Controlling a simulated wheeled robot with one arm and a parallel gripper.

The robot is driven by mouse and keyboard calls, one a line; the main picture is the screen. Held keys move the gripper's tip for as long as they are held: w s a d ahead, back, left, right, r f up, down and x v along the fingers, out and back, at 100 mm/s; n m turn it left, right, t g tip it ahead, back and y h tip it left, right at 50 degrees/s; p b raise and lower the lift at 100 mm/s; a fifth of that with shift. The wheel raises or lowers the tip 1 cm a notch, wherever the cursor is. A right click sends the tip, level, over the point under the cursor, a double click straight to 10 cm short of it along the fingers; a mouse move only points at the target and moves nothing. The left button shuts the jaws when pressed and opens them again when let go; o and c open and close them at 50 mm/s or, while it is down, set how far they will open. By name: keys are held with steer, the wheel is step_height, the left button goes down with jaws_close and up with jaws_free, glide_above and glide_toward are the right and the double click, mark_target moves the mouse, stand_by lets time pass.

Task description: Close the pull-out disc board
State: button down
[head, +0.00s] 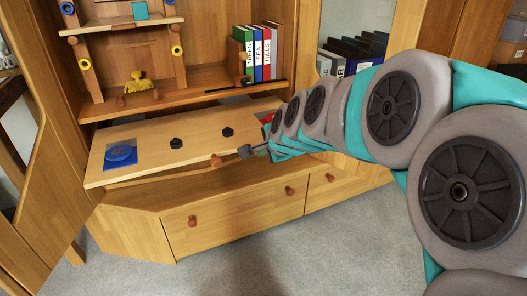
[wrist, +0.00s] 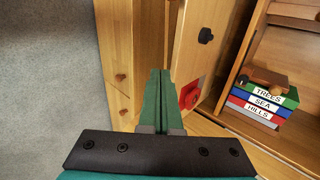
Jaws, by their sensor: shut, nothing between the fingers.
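The pull-out disc board (head: 150,172) sticks out from the wooden cabinet, below the book shelf. It carries a blue disc (head: 120,154) on a blue square at its left and two black knobs (head: 176,143) along its middle. A red disc (wrist: 189,96) on a red patch shows at its other end in the wrist view. A round wooden knob (head: 216,161) sits on its front edge. My gripper (head: 245,151) is shut and empty, in front of the board's right half, just right of that knob. In the wrist view its fingers (wrist: 160,76) are together beside the board's edge; I cannot tell whether they touch it.
Closed drawers (head: 235,213) with wooden knobs lie below the board. Books (head: 258,54) labelled TREES, SEA and HILLS and a yellow figure (head: 138,81) stand on the shelf above. An open door (head: 45,190) is at the left. Grey carpet (head: 300,255) in front is clear.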

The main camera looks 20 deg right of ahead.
steer(key=w+f, duration=0.4)
steer(key=w, duration=0.4)
steer(key=shift+w+b, duration=0.2)
steer(key=shift+b, duration=0.25)
steer(key=p, duration=1.3)
glide_toward(222, 111)
steer(key=x, duration=0.6)
steer(key=shift+s+d+f, duration=0.1)
steer(key=shift+s+f, duration=0.05)
steer(key=shift+f, duration=0.3)
steer(key=shift+w+f, duration=0.15)
steer(key=shift+w, duration=0.35)
steer(key=shift+w+p, duration=0.2)
steer(key=shift+p, duration=0.2)
